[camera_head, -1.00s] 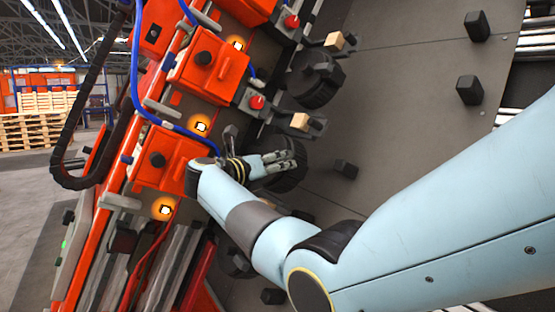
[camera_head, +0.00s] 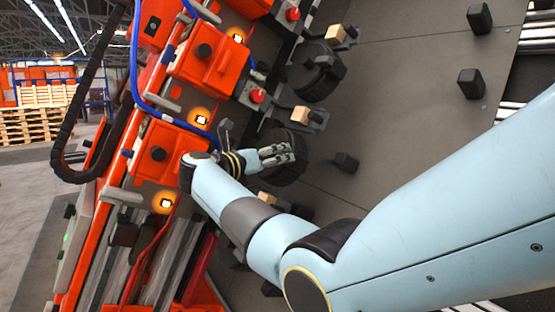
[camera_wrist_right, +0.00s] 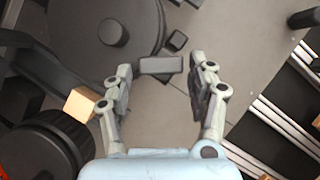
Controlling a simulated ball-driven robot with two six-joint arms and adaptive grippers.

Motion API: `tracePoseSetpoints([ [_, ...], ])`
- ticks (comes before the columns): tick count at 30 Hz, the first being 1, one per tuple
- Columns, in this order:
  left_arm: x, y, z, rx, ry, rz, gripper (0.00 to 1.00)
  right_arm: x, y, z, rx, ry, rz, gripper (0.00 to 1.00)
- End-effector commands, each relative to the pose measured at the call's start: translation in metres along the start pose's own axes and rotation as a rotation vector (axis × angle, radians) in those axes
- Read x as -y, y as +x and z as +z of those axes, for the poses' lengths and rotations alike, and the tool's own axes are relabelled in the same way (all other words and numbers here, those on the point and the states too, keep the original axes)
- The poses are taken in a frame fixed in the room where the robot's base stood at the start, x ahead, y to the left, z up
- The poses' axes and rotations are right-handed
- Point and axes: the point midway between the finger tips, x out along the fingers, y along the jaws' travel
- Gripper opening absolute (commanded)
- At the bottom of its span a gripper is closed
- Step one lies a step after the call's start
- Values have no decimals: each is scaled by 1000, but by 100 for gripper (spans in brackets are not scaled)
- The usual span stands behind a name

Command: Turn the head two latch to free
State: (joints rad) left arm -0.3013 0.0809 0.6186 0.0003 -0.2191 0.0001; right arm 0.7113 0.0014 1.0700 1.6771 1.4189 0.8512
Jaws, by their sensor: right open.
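My right gripper (camera_head: 284,154) reaches in front of a black disc (camera_head: 290,172) in the head view, which it partly hides. In the right wrist view my right gripper (camera_wrist_right: 160,72) is open, its two fingers spread. A short dark bar (camera_wrist_right: 160,65), which looks like the latch, lies across the gap between the fingertips beside the large black disc (camera_wrist_right: 85,25). I cannot tell whether the fingers touch the bar. I see no label that marks it as head two. My left gripper is not in view.
Orange head boxes (camera_head: 208,65) with lit lamps run along the left. Another black disc (camera_head: 315,72) and small wooden blocks (camera_head: 301,115) stand nearby. Black pegs (camera_head: 471,84) stick up from the grey plate (camera_head: 410,125). A blue hose (camera_head: 136,60) loops past the boxes.

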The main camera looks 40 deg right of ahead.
Motion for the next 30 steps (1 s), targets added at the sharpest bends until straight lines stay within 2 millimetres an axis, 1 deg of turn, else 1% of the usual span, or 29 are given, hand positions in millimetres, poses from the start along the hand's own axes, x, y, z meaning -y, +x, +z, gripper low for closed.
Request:
tracePoseSetpoints([
  [1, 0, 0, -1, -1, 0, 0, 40, -1, -11, -1, -1, 0, 3, 58],
  [6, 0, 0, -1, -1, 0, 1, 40, -1, -50, 0, -1, 1, 4, 58],
  [9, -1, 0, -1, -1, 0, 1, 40, -1, -71, 0, -1, 0, 4, 58],
  [13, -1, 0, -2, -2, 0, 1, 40, -1, -92, 0, -1, 0, 3, 58],
  [18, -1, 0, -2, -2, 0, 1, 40, -1, -105, 0, 1, 0, 1, 58],
  [26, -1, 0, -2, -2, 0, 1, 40, 0, -106, 0, 1, 0, 0, 58],
  [29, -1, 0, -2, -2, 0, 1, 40, -2, -105, -2, 14, -16, 0, 46],
  [30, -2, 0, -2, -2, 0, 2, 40, -4, -104, -6, 37, -44, 0, 42],
])
